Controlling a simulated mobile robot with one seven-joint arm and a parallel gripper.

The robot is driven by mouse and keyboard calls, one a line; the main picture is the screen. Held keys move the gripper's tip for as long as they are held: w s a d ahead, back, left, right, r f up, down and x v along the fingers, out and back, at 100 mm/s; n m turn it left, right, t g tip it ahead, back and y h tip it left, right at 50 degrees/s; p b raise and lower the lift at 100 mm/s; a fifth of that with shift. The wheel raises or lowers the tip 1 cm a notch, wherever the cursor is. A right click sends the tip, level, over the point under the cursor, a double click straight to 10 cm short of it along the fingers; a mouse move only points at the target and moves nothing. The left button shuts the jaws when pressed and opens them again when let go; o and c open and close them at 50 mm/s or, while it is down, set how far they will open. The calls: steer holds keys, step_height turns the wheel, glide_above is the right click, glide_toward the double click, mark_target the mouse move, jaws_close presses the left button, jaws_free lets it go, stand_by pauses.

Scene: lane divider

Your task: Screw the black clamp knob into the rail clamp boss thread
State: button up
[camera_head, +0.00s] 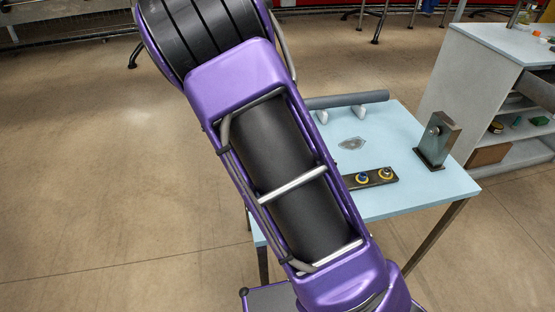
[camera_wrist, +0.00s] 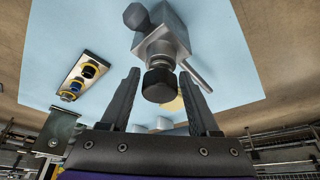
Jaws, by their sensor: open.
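In the wrist view a black ribbed clamp knob (camera_wrist: 160,84) sits at the near end of a grey metal clamp block (camera_wrist: 164,46). How deep its thread sits in the boss is hidden. A second dark, rounded knob (camera_wrist: 137,17) and a thin metal rod (camera_wrist: 196,75) stick out from the block. My gripper (camera_wrist: 160,76) is open, with one finger on each side of the black knob and visible gaps between. Whether the fingertips reach the knob's depth is unclear. In the head view my purple arm hides the gripper, and I cannot make out the clamp there.
A light blue table (camera_head: 405,130) carries a dark plate (camera_head: 375,178) with two yellow-ringed parts, a grey upright bracket (camera_head: 437,140) and a dark grey tube (camera_head: 346,100) on white supports. A grey shelf unit (camera_head: 480,80) stands behind the table at right. Open floor lies left.

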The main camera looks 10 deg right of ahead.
steer(key=shift+f+n+y+b, duration=0.1)
steer(key=shift+n+y+b, duration=0.2)
steer(key=shift+n+b, duration=0.3)
steer(key=shift+n, duration=0.3)
steer(key=shift+n+b, duration=0.3)
steer(key=shift+b, duration=0.15)
steer(key=shift+n+t+y, duration=0.3)
steer(key=shift+n+b, duration=0.6)
steer(key=shift+b, duration=0.25)
steer(key=shift+n+y, duration=0.3)
steer(key=shift+n, duration=0.2)
